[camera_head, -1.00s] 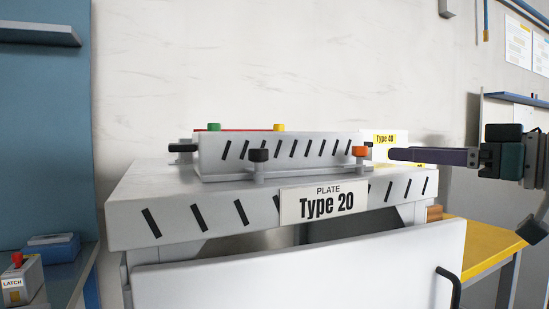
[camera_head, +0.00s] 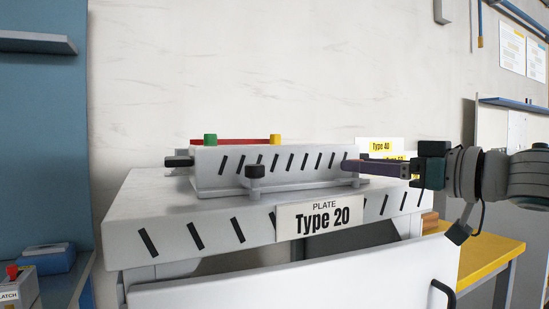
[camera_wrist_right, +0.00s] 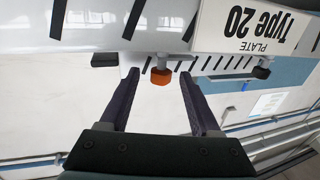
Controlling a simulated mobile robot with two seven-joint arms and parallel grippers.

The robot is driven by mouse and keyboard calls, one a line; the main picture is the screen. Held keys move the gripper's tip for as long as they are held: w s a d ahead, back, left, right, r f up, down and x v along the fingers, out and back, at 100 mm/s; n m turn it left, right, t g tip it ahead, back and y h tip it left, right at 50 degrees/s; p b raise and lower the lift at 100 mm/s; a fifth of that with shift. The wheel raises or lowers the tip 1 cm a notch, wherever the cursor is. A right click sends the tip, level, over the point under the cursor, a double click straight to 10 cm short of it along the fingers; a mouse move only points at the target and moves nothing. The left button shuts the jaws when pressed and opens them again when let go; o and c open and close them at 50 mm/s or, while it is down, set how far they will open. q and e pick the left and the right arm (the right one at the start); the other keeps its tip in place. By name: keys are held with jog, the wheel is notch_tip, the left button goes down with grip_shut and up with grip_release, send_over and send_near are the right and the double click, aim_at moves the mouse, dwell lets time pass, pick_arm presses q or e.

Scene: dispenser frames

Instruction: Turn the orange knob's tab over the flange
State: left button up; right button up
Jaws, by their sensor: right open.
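The orange knob (camera_wrist_right: 161,76) shows in the right wrist view, on a short pale stem at the plate's edge. My right gripper (camera_head: 348,166) is open, its purple fingers coming in from the right at the knob's place. In the wrist view the knob is between the two open fingertips, with a gap on each side. In the head view the fingers hide the knob; only its post (camera_head: 356,182) shows below them. The white flange (camera_head: 215,193) runs along the foot of the raised striped block. My left gripper is not in view.
A black knob (camera_head: 255,171) stands left along the same front edge. Green (camera_head: 210,139) and yellow (camera_head: 275,139) knobs are at the back. The "Type 20" sign (camera_head: 320,218) hangs in front. A yellow-topped table (camera_head: 480,255) is at right.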

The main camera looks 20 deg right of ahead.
jog(key=shift+w+a, duration=0.2)
jog(key=shift+w, duration=0.1)
grip_shut()
dwell(0.5)
